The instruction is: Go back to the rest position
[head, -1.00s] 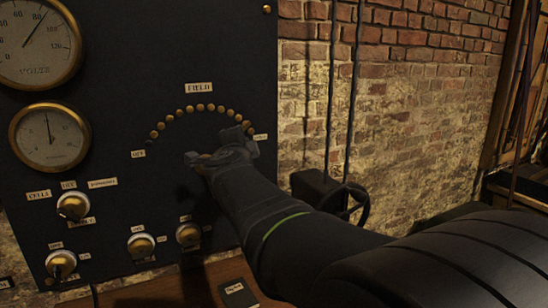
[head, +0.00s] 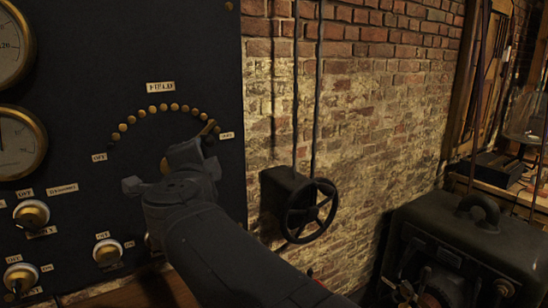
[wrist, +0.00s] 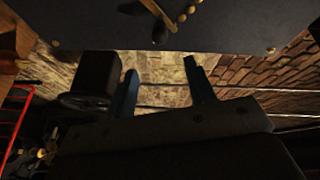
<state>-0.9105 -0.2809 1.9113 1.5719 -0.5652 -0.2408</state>
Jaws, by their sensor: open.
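My gripper (head: 150,176) is in front of the dark panel, below the arc of brass studs marked FIELD, in the head view. In the wrist view its two fingers (wrist: 163,90) stand apart with nothing between them. The brass field lever (head: 208,128) points to the right end of the stud arc, near the right-hand label. It also shows in the wrist view (wrist: 155,14), beyond the fingertips and apart from them. My gripper and forearm hide the lower middle of the panel and the lever's pivot.
Gauges and several knobs (head: 31,214) are on the panel's left. A black box with a handwheel (head: 309,210) is on the brick wall right of my arm. A dark machine (head: 470,245) stands at lower right. Open space lies before the brick wall.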

